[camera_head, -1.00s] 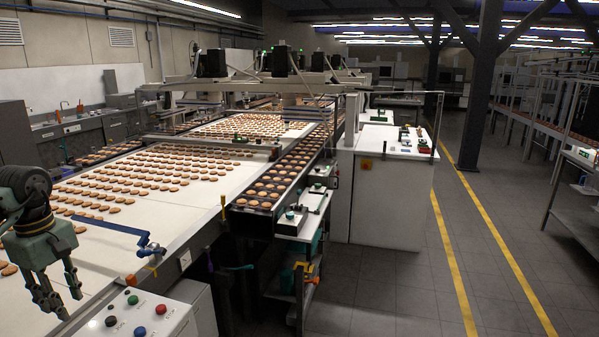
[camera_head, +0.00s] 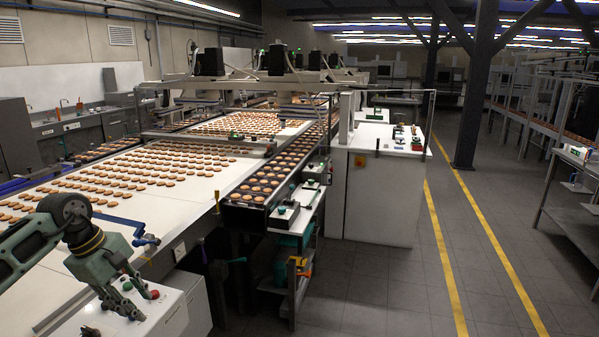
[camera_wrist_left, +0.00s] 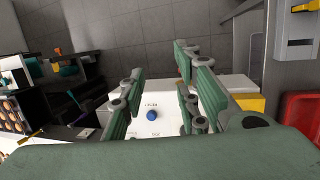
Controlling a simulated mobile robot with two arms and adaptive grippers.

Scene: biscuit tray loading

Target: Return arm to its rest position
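My left arm comes in from the left in the head view. Its green gripper (camera_head: 143,307) hangs over the white control box (camera_head: 170,322), with its fingers tilted down. The fingers are apart and nothing is between them. In the left wrist view the open fingers (camera_wrist_left: 160,78) frame the box top and a blue button (camera_wrist_left: 152,116). In the head view a red button (camera_head: 154,294) and a green button (camera_head: 127,286) show beside the fingers; others are hidden. Whether the fingers touch the box I cannot tell. My right gripper is not in view.
A white conveyor (camera_head: 190,196) with rows of biscuits lies behind the gripper. A blue lever (camera_head: 128,226) sticks out near its edge. A dark biscuit tray (camera_head: 240,208) lies to the right, beside a white cabinet (camera_head: 372,205). Floor is clear around the yellow lines (camera_head: 440,250).

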